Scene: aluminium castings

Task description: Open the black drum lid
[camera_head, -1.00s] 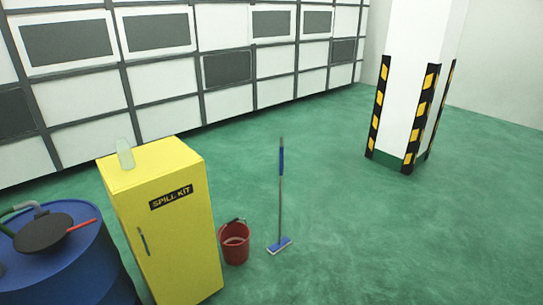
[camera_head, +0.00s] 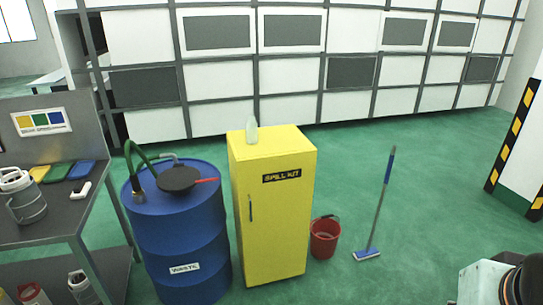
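The black drum lid (camera_head: 178,178) lies on top of the blue waste drum (camera_head: 182,235), at the left of the head view. It is a dark round disc with a red handle (camera_head: 207,181) pointing right. It looks shut, lying nearly flat. A green hose (camera_head: 131,160) curves up from the drum top beside it, ending in a nozzle near the drum's left rim. My gripper is not in view; a black and white part of my own arm shows at the lower right corner, far from the drum.
A yellow spill kit cabinet (camera_head: 270,215) stands close to the drum's right, with a clear bottle (camera_head: 252,130) on top. A red bucket (camera_head: 324,240) and a blue mop (camera_head: 377,215) are further right. A grey workbench (camera_head: 75,228) stands left. Green floor is free at centre right.

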